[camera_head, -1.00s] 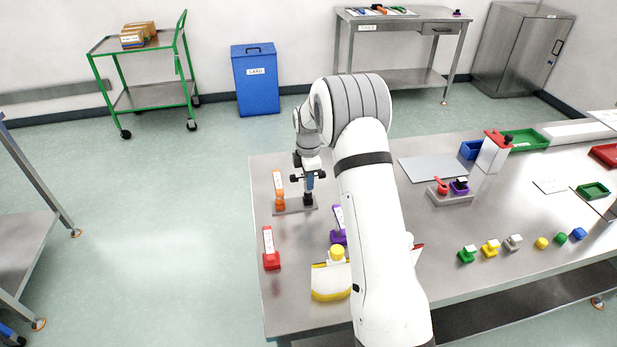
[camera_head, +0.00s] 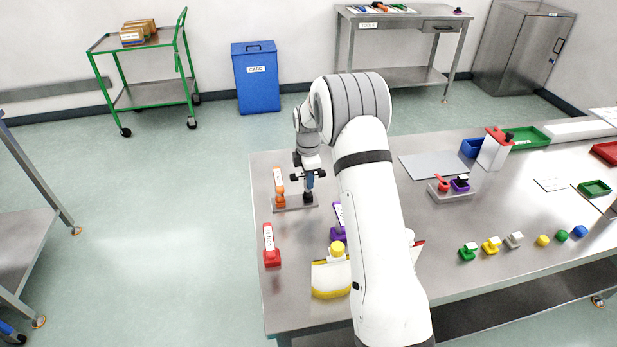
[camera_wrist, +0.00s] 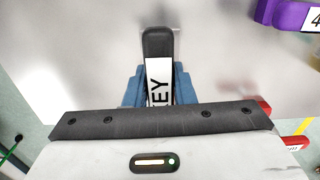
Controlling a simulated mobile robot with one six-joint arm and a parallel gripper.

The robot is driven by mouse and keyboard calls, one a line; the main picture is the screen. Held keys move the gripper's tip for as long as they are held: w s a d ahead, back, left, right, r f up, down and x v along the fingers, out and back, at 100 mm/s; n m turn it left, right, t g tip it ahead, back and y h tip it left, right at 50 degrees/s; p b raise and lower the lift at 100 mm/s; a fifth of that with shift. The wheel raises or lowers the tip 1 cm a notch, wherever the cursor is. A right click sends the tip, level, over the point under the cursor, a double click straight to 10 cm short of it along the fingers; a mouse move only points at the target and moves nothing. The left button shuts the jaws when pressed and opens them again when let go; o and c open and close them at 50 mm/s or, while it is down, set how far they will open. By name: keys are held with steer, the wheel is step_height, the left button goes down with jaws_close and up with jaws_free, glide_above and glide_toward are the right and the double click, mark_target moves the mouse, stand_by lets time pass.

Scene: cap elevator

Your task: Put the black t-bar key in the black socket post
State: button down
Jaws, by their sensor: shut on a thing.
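My gripper (camera_head: 309,183) is over the left end of the steel table, with its blue fingers pointing down. It is shut on a black piece with a white label, whose visible letters read "EY" in the wrist view (camera_wrist: 158,45); I take this to be the black t-bar key. In the head view a black block (camera_head: 308,197) is directly under the fingers, on a small grey plate (camera_head: 290,208). I cannot tell whether this block is part of the key or the black socket post, or whether the key is seated. The fingers hide the contact.
An orange labelled piece (camera_head: 279,188) stands close left on the same plate. A purple labelled piece (camera_head: 338,232), a red one (camera_head: 270,248) and a yellow-and-white block (camera_head: 331,278) are nearer the front. A white post with a red top (camera_head: 493,152) stands at right.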

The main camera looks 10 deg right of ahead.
steer(key=c, duration=1.1)
jaws_free()
steer(key=shift+c, duration=0.2)
steer(key=shift+r+b, duration=0.55)
steer(key=shift+r, duration=3.35)
